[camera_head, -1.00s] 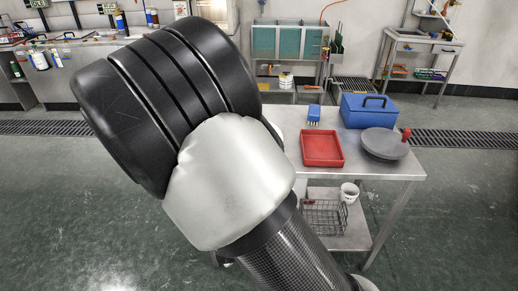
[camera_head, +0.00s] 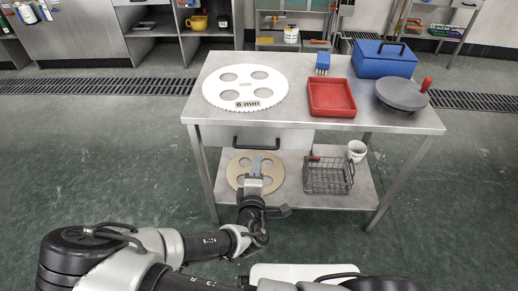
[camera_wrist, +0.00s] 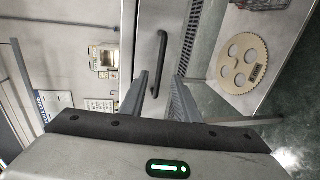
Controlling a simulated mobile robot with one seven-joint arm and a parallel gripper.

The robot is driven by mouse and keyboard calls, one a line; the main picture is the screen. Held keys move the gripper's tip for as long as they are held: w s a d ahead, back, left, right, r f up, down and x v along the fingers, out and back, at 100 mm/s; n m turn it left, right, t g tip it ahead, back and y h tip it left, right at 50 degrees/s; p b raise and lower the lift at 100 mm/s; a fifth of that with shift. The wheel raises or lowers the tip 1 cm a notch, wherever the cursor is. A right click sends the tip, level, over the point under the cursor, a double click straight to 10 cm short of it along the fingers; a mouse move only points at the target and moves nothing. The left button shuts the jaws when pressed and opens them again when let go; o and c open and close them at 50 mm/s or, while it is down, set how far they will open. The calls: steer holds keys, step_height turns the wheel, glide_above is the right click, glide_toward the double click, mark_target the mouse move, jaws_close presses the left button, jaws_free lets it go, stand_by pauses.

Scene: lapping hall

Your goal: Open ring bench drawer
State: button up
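The ring bench (camera_head: 420,124) is a metal table with a drawer (camera_head: 290,139) under the left part of its top. The light grey drawer front looks shut and carries a black bar handle (camera_head: 240,145). In the wrist view the handle (camera_wrist: 163,45) runs nearly upright on the drawer front (camera_wrist: 179,22). My gripper (camera_head: 256,162) is in front of the bench, just below the handle in the head view. In the wrist view my gripper (camera_wrist: 161,76) is open, with the handle's lower part showing between the fingers. Contact cannot be told.
A white toothed disc (camera_head: 245,76) marked 6 mm, a red tray (camera_head: 331,97), a blue box (camera_head: 383,66) and a grey round plate (camera_head: 400,92) are on top. A tan disc (camera_head: 236,180), wire basket (camera_head: 328,178) and white cup (camera_head: 356,151) stand on the lower shelf (camera_head: 340,200).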

mark_target(259, 148)
steer(key=b+x, duration=0.1)
steer(key=x, duration=1)
steer(key=shift+w, duration=0.1)
jaws_close()
